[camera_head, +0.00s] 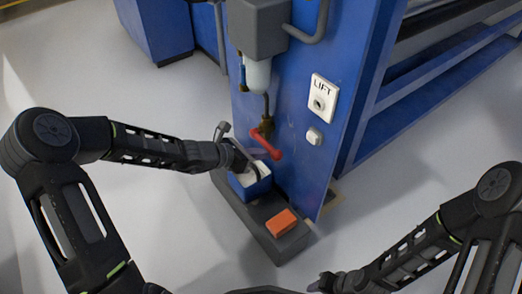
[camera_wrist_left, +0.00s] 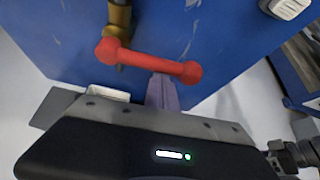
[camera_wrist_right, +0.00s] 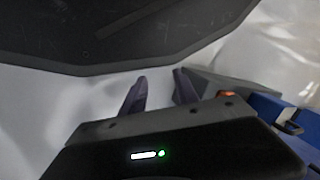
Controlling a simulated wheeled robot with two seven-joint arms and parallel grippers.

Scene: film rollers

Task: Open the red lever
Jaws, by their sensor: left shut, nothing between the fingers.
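The red lever (camera_head: 267,145) is mounted on a brass valve (camera_head: 267,124) on the blue machine's side panel. In the left wrist view the lever (camera_wrist_left: 148,61) runs slanting down to the right, from the valve to a rounded end. My left gripper (camera_head: 252,170) is shut and empty, just left of and below the lever in the head view. Its fingertips (camera_wrist_left: 163,88) show at the lower edge of the bar; I cannot tell whether they touch it. My right gripper (camera_wrist_right: 160,88) is open and empty, low at the front, away from the lever.
A blue bin (camera_head: 250,187) and an orange block (camera_head: 281,222) sit on a grey ledge (camera_head: 258,236) below the lever. The pale floor (camera_head: 395,180) at right is clear.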

